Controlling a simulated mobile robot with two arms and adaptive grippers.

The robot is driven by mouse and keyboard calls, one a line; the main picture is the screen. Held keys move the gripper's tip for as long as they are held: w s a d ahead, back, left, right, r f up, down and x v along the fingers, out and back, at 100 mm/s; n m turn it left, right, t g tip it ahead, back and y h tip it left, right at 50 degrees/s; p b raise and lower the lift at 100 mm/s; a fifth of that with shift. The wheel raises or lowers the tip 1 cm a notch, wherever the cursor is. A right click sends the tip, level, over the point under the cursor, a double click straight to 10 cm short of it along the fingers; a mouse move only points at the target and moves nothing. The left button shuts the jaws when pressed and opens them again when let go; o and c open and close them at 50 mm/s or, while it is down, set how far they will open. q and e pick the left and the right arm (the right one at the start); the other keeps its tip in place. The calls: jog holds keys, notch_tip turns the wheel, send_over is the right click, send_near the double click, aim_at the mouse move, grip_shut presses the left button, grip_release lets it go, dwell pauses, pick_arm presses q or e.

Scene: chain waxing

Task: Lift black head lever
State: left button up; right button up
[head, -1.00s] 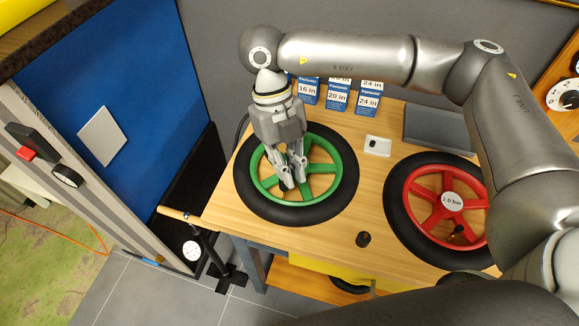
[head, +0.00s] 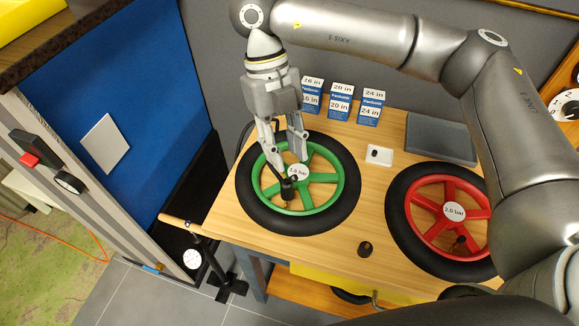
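A green-rimmed wheel (head: 327,205) with a black tyre lies flat on the wooden table. A small black head (head: 288,190) stands inside its rim, in front of the white hub label; its lever is too small to make out clearly. My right gripper (head: 289,162) points down over the wheel's hub, just behind and above the black head. Its fingers are spread with nothing visible between them. Contact with the black head cannot be told. My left gripper is not in view.
A red wheel (head: 451,184) lies to the right. Blue size cards (head: 341,104), a grey box (head: 441,138) and a white switch plate (head: 379,155) are behind. A small black knob (head: 365,249) sits in front. A floor pump (head: 205,254) stands left of the table.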

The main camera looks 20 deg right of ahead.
jog(key=v, duration=0.5)
jog(key=shift+r, duration=0.1)
jog(key=shift+a, duration=0.1)
dwell(0.3)
